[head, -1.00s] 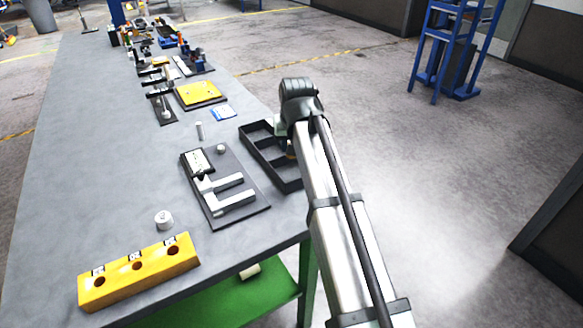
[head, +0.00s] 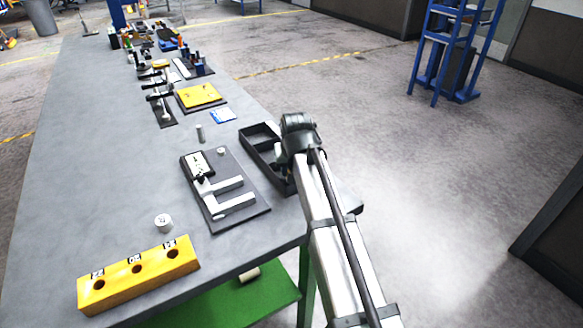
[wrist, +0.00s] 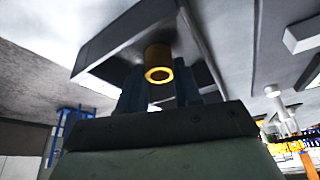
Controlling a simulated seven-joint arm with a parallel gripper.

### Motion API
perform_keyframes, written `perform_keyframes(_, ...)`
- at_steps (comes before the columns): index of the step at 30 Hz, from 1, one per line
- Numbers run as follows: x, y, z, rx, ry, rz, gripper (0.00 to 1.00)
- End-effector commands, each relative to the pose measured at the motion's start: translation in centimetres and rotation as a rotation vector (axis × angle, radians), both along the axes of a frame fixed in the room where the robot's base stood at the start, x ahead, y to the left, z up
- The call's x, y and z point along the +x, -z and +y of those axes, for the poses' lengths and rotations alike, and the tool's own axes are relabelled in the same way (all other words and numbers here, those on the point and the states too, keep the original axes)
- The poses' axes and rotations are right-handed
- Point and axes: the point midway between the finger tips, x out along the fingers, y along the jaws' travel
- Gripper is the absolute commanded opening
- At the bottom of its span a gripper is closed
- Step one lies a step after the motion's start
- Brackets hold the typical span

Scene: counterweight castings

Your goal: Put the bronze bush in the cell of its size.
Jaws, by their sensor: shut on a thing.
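The bronze bush (wrist: 158,65) is a short yellow-brown ring with its open end facing the wrist camera. My gripper (wrist: 159,84) is shut on it, one blue finger at each side. The dark tray with divided cells (head: 250,137) lies at the table's right edge in the head view. My wrist is over the tray's near right part and hides some cells. A dark tray-like shape (wrist: 95,48) shows behind the bush in the wrist view. The bush is hidden in the head view. I cannot tell its height above the tray.
A dark plate with a grey forked fixture (head: 232,192) lies left of my gripper. A yellow block with three labelled holes (head: 140,279) and a white cylinder (head: 163,223) are nearer. A small grey cylinder (head: 200,133) stands beyond the plate. The table's left side is clear.

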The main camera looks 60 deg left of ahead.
Motion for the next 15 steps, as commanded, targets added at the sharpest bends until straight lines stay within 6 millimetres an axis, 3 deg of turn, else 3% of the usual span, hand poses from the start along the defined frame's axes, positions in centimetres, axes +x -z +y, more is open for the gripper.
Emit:
perform_keyframes(3, 0.0, 0.34, -0.01, 0.0, 0.0, 0.0, 0.0)
perform_keyframes(4, 0.0, 0.31, -0.01, 0.0, 0.0, 0.0, 0.36)
perform_keyframes(11, 0.0, 0.27, -0.01, 0.0, 0.0, 0.0, 0.58)
perform_keyframes(15, 0.0, 0.26, -0.01, 0.0, 0.0, 0.0, 0.59)
